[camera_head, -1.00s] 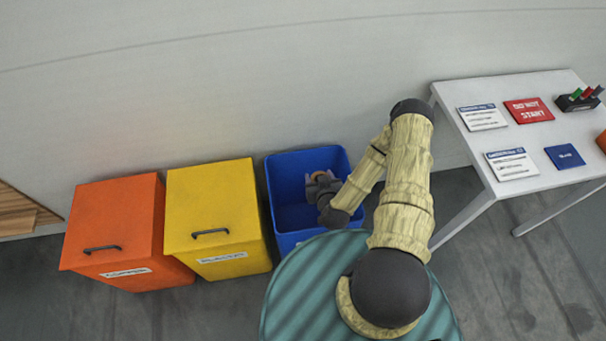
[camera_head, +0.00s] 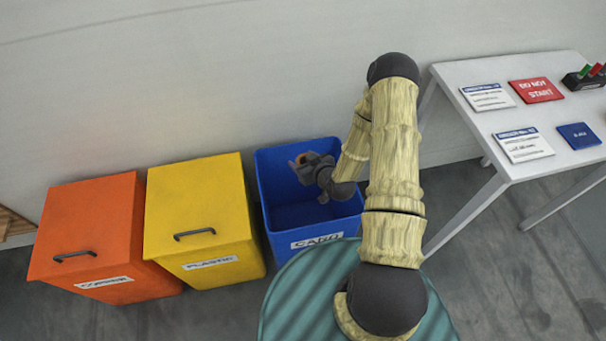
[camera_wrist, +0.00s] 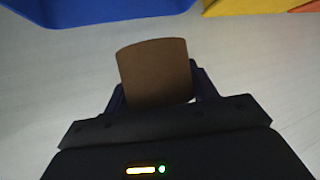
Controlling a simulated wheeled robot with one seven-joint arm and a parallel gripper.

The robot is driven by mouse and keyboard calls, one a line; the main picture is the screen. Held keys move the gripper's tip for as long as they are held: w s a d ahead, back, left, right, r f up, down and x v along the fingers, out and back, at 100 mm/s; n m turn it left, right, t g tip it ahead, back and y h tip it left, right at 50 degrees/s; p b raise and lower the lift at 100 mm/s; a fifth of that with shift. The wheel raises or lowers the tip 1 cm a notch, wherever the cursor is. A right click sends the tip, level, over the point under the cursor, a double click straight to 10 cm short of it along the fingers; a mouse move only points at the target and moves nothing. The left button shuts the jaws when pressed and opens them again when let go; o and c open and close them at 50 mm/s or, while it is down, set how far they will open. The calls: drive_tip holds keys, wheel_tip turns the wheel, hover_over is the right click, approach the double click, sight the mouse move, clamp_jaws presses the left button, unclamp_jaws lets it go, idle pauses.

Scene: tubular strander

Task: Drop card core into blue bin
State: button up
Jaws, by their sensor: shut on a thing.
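The blue bin (camera_head: 318,232) stands open on the floor against the wall, with a label reading CARD on its front. My gripper (camera_head: 300,161) is over the bin's opening, near its back side, in the head view. In the wrist view my gripper (camera_wrist: 155,98) is shut on the card core (camera_wrist: 155,72), a brown curved piece that sticks out past the fingers. In the head view the core is mostly hidden by the gripper. The wrist view also shows a blue edge of the bin at the top left.
A yellow bin (camera_head: 200,215) labelled PLASTIC and an orange bin (camera_head: 95,235), both lidded, stand left of the blue bin. A white table (camera_head: 470,140) with signs, cards and a pen holder (camera_head: 585,77) stands at the right. The wall is close behind the bins.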

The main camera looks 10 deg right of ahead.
drive_tip(key=w+f+n+g+y+b, duration=0.2)
drive_tip(key=f+b, duration=0.5)
drive_tip(key=b, duration=0.7)
drive_tip(key=w+n+y, duration=0.1)
drive_tip(key=n+y, duration=0.1)
drive_tip(key=n, duration=0.1)
drive_tip(key=shift+w+d+f+g+b, duration=0.15)
drive_tip(key=shift+d+g+b, duration=0.15)
drive_tip(key=shift+g+b, duration=0.1)
wheel_tip(320, 180, down, 35)
drive_tip(key=b, duration=3.1)
